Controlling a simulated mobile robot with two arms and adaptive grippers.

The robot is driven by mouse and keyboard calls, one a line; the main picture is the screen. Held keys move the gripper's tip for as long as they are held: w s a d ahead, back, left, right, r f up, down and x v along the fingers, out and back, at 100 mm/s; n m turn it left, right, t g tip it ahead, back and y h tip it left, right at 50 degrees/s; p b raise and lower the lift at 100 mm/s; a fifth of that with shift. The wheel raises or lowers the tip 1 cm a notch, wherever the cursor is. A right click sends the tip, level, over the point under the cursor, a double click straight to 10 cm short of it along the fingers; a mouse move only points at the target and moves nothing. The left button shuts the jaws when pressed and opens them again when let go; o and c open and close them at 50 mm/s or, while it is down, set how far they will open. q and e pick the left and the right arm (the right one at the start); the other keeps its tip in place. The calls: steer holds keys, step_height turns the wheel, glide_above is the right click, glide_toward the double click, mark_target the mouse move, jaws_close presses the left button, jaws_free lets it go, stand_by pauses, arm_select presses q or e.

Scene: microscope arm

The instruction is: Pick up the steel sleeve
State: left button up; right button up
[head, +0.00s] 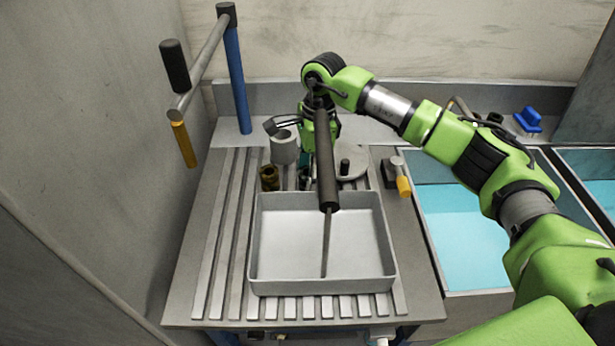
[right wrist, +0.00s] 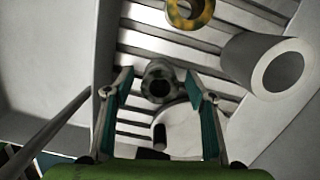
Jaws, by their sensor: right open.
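The steel sleeve, a small dark grey hollow cylinder (right wrist: 160,82), stands upright on the slatted bench in the right wrist view. My right gripper (right wrist: 158,92) is open, with one teal-padded finger on each side of the sleeve. Gaps show between the pads and the sleeve, and I cannot tell how far down the fingers reach around it. In the head view my right gripper (head: 308,176) points down behind the tray. It and a dark bar hide the sleeve there. My left gripper is not in view.
A wider light grey tube (head: 284,147) and a brass ring (head: 269,177) stand close by. A round disc (right wrist: 180,128) with a black peg is beside the sleeve. A dark bar (head: 326,170) with a thin rod hangs over the white tray (head: 388,268). Sinks lie right.

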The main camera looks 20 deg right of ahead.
jaws_close()
steer(key=shift+r, duration=0.15)
